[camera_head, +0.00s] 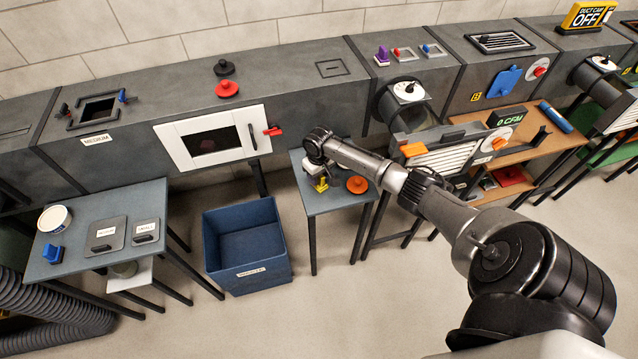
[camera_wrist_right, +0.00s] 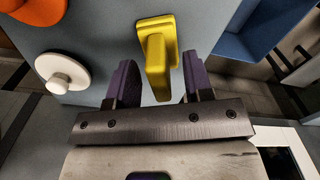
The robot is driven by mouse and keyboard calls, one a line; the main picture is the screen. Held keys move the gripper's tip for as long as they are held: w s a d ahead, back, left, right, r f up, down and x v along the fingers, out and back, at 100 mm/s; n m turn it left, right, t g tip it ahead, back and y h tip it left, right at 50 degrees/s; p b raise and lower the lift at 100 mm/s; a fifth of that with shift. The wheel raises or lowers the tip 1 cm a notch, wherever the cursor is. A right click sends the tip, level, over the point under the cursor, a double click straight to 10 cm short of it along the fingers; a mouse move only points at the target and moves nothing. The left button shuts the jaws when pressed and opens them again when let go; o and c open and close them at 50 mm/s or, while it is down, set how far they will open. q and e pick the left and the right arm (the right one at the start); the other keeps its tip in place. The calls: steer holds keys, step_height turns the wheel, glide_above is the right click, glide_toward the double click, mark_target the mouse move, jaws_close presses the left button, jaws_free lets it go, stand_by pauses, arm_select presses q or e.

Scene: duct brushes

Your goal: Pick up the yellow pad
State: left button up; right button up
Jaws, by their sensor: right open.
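The yellow pad (camera_head: 321,186) is on the small grey table below my right gripper (camera_head: 318,179) in the head view. In the right wrist view the yellow pad (camera_wrist_right: 155,48) has a flat base and a raised handle pointing toward the camera. My right gripper (camera_wrist_right: 158,68) is open, with one purple-grey finger on each side of the handle. A gap shows between the handle and each finger. How far the fingertips are above the table is hard to tell. My left gripper is not in view.
An orange round pad (camera_head: 357,185) and a white round pad with a knob (camera_wrist_right: 62,75) sit on the same small table (camera_head: 335,203). A blue bin (camera_head: 247,245) stands on the floor to its left. A grey duct (camera_head: 290,85) runs behind.

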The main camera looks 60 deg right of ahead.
steer(key=shift+f, duration=0.9)
steer(key=shift+c, duration=0.4)
steer(key=shift+c, duration=0.7)
steer(key=c, duration=0.5)
steer(key=shift+r, duration=0.1)
